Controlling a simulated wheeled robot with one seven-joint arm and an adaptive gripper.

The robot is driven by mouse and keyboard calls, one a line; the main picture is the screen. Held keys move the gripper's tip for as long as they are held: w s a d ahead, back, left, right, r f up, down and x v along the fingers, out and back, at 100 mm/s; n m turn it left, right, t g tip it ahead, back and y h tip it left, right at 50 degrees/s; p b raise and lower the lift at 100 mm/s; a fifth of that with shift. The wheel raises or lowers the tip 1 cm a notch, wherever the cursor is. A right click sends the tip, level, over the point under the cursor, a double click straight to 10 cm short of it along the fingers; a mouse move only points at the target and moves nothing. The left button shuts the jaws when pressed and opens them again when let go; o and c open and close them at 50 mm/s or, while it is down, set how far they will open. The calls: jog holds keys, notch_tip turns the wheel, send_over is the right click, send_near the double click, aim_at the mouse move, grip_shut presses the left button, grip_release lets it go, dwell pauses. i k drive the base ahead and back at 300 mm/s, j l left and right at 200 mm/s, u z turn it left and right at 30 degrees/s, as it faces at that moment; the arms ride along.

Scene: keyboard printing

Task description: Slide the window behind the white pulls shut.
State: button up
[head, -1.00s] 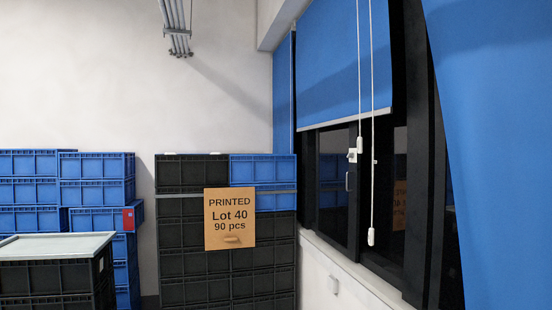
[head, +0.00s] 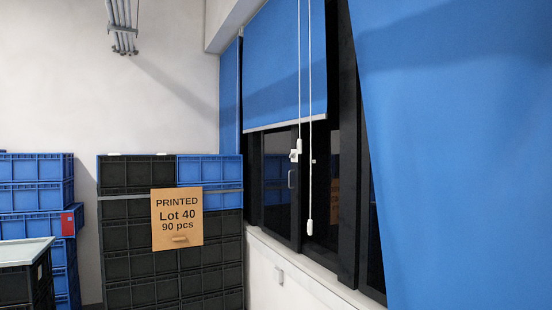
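The window (head: 277,205) is a dark-framed sliding pane in the right wall, below a partly lowered blue blind (head: 285,70). Dark glass with a reflection of the cardboard sign shows right of the cords. I cannot tell how far the window stands open. My gripper is not in view.
Stacked black and blue crates (head: 128,267) with a cardboard sign (head: 177,219) stand left of the window, against the far wall. More blue crates (head: 35,196) stand farther left. A long blue blind (head: 450,180) covers the right side. A white sill (head: 300,268) runs below the window.

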aim_at(281, 174)
jog(key=i+j, duration=0.1)
jog(key=i, duration=0.4)
jog(key=i+j+z, duration=0.15)
jog(key=i, duration=0.4)
jog(key=i+j, duration=0.1)
jog(key=i, duration=0.4)
jog(key=z, duration=0.05)
